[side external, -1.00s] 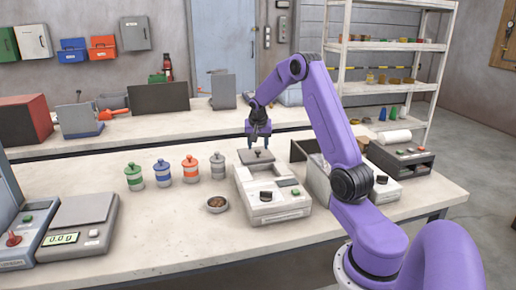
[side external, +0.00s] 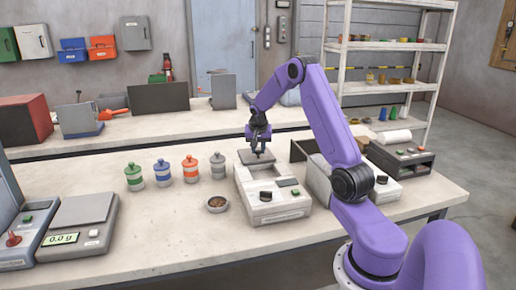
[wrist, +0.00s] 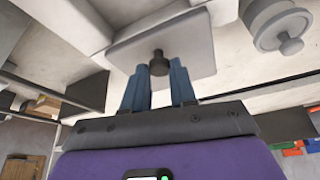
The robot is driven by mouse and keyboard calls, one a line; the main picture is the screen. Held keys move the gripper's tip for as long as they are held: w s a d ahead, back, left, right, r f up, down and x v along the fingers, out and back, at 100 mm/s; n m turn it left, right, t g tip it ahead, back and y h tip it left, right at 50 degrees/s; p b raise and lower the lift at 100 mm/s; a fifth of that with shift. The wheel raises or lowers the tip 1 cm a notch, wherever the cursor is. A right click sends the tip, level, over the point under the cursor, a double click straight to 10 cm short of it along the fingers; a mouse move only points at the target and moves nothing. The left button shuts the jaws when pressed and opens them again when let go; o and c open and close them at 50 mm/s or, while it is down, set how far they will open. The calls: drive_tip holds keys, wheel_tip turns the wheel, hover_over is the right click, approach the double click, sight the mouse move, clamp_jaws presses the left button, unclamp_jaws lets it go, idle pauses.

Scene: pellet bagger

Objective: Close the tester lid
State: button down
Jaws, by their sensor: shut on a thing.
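The tester (side external: 272,204) is a white box with a dark knob and a small display, standing on the bench right of the colored canisters. Its lid (side external: 245,157) is a grey plate at the tester's back end. In the wrist view the lid (wrist: 196,48) shows as a light plate with a dark knob (wrist: 158,58). My gripper (side external: 259,151) is over the lid and shut on its knob. The blue fingers (wrist: 160,72) stand on either side of the knob in the wrist view. I cannot tell whether the lid rests on the tester.
Another machine (side external: 375,190) stands close on the right.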

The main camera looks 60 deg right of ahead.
drive_tip(key=s+a, duration=0.8)
drive_tip(key=shift+s+a, duration=0.1)
drive_tip(key=shift+a, duration=0.05)
drive_tip(key=c, duration=0.9)
unclamp_jaws()
drive_tip(key=shift+s, duration=0.1)
drive_tip(key=v, duration=1.7)
drive_tip(key=shift+r, duration=0.25)
drive_tip(key=shift+a, duration=0.1)
